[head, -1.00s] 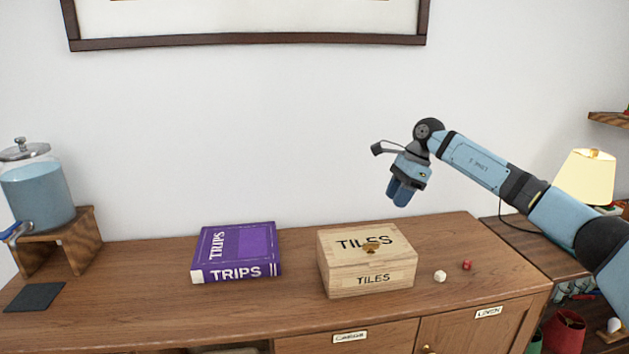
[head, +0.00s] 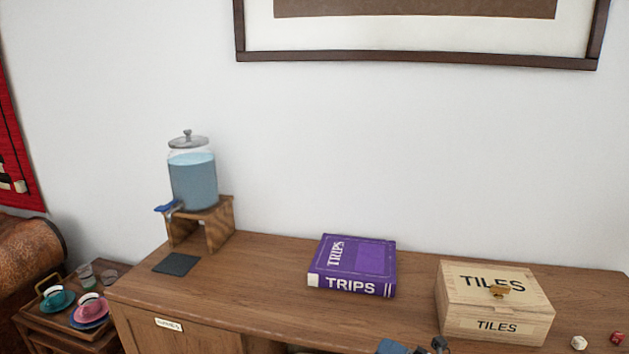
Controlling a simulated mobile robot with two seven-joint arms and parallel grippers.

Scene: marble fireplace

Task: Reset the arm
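A blue and dark piece of my arm (head: 394,347) pokes up at the bottom edge of the head view, in front of the cabinet top. It looks like part of my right arm near the gripper, but most of it is cut off. Its fingers cannot be made out, nor whether they are open or shut. My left gripper is not in view.
On the wooden cabinet (head: 270,283) are a purple TRIPS book (head: 352,264), a wooden TILES box (head: 493,306), a white die (head: 578,342) and a red die (head: 617,338). A water dispenser (head: 193,180) stands left, near a dark coaster (head: 176,264). A tray (head: 67,333) holds cups.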

